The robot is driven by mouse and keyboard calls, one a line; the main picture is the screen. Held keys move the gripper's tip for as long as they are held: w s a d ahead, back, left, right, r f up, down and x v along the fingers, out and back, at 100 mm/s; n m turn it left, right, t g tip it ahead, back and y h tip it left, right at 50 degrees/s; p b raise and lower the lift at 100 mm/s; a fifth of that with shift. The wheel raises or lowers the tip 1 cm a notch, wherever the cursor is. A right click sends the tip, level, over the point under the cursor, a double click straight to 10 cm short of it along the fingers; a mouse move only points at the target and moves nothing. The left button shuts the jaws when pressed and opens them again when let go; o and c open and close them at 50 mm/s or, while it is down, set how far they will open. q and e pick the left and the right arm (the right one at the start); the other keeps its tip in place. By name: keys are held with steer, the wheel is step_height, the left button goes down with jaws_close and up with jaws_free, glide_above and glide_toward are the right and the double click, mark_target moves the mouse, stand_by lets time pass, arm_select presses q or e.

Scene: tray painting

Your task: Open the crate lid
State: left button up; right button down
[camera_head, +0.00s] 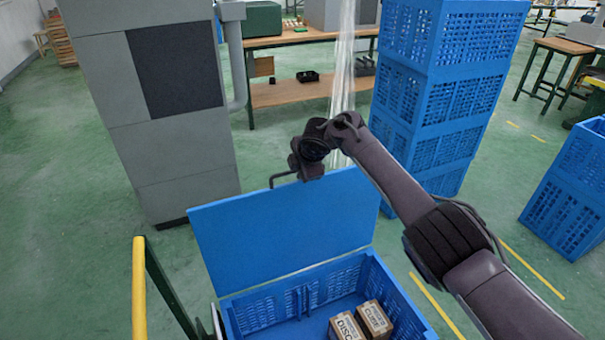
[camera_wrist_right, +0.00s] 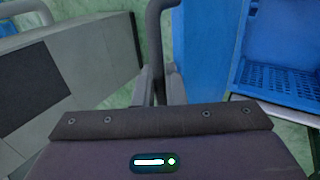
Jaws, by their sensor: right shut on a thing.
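The blue crate (camera_head: 262,312) stands at the bottom middle of the head view with two cardboard boxes (camera_head: 360,322) inside. Its flat blue lid (camera_head: 280,235) stands raised, well up from the opening, joined along the far rim. A grey bar handle (camera_head: 284,177) shows at the lid's top edge. My right gripper (camera_head: 306,165) is at that edge; the wrist hides part of its fingers. In the right wrist view the gripper (camera_wrist_right: 162,85) is shut on the handle (camera_wrist_right: 155,25), with the lid (camera_wrist_right: 205,50) beside it. My left gripper is out of view.
A tall grey cabinet (camera_head: 165,130) stands behind the crate at left. A stack of blue crates (camera_head: 435,105) stands behind at right, near my right arm. Another blue crate (camera_head: 570,195) is at far right. A yellow post (camera_head: 139,285) stands at front left. Green floor lies between.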

steer(key=shift+f, duration=0.1)
steer(key=c, duration=1.6)
jaws_free()
steer(key=shift+c, duration=0.2)
steer(key=shift+s, duration=0.1)
steer(key=v, duration=0.8)
steer(key=shift+p, duration=0.35)
